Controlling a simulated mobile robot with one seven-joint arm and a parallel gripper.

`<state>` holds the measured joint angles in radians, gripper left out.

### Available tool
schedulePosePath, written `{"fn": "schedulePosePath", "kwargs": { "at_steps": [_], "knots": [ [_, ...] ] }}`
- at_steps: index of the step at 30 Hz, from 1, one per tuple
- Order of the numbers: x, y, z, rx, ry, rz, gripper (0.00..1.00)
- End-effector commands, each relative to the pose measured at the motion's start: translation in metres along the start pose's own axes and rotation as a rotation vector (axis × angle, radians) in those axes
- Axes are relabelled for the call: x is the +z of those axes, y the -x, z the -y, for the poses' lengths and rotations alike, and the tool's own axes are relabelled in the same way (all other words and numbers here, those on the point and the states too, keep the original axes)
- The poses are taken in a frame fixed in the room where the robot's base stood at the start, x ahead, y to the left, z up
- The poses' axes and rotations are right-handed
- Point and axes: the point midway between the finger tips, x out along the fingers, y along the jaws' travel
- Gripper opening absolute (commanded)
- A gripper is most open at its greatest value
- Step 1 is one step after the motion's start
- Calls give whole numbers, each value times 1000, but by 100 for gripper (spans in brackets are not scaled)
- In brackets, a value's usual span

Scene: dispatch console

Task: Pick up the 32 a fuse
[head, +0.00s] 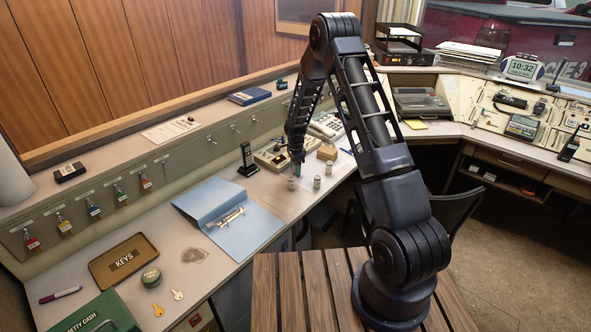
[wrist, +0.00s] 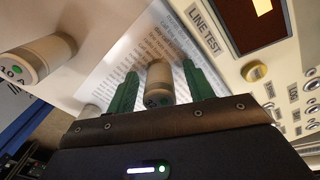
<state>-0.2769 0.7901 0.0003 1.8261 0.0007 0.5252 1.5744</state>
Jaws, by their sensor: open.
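Several small pale cylindrical fuses stand on the desk. In the wrist view one fuse (wrist: 160,84) is between the two green fingers of my gripper (wrist: 160,72), with gaps at its sides. A second fuse (wrist: 42,60) is to the left, with a partly readable marking ending in "0 A". Part of a third pale one (wrist: 89,111) shows behind the gripper's edge. In the head view my gripper (head: 297,160) is low over the desk, near fuses (head: 291,183), (head: 317,182) and (head: 329,167).
A "LINE TEST" device (wrist: 222,45) is close to the right finger. A small cardboard box (head: 327,153), a black handset (head: 247,160) and a blue binder (head: 228,215) are nearby.

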Motion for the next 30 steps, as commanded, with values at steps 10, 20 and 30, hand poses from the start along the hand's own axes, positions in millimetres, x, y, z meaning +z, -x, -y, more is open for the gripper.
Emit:
{"fn": "schedulePosePath", "kwargs": {
  "at_steps": [10, 20, 30],
  "knots": [
    [0, -1, 0, -1, 0, 0, 27],
    [0, 0, 0, -1, 0, 0, 3],
    [1, 33, 1, -4, 1, 0, 3]
  ]
}}
